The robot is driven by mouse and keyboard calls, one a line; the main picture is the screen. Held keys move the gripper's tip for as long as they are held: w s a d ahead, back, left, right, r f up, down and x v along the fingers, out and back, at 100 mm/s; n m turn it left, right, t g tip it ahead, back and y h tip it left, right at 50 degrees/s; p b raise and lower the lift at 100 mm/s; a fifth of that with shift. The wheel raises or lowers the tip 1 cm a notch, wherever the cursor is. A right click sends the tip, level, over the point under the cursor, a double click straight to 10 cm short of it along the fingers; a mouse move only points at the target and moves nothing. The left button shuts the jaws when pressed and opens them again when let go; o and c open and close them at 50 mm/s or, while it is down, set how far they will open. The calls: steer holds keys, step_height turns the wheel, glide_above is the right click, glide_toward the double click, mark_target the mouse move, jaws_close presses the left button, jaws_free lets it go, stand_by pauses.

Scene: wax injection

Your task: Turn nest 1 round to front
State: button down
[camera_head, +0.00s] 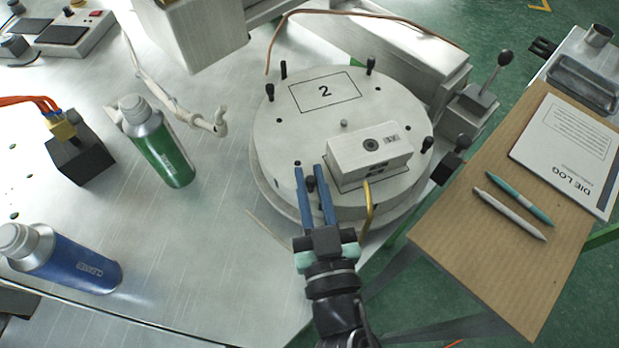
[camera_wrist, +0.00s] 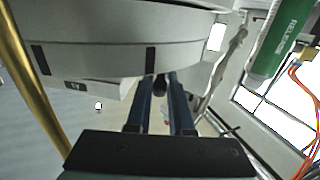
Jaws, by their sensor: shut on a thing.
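A round white turntable (camera_head: 270,135) stands at the table's right side. Its far half bears an outlined nest marked 2 (camera_head: 325,91). A white die block (camera_head: 370,158) with a dark round hole sits on the near right part of the top and hides what is under it; no nest 1 mark shows. Black pegs stand around the rim. My gripper (camera_head: 313,180) reaches in from the near side, its blue fingers shut on a black peg (camera_head: 310,184) at the near rim. The peg also shows between the fingers in the wrist view (camera_wrist: 160,88).
A brass tube (camera_head: 368,208) rises close right of my gripper. A green bottle (camera_head: 163,150) and a blue cleaner bottle (camera_head: 70,262) stand left. A black-knobbed lever (camera_head: 497,72) is behind right. A wooden board (camera_head: 500,255) with pens lies right.

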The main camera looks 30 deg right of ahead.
steer(key=shift+d, duration=0.2)
steer(key=c, duration=0.8)
jaws_free()
steer(key=shift+s+a, duration=0.1)
steer(key=shift+a, duration=0.05)
steer(key=shift+s+f, duration=0.15)
steer(key=shift+s, duration=0.1)
steer(key=shift+b+v, duration=1.5)
steer(key=shift+v, duration=4.65)
steer(key=shift+w+a, duration=0.1)
steer(key=shift+a, duration=0.05)
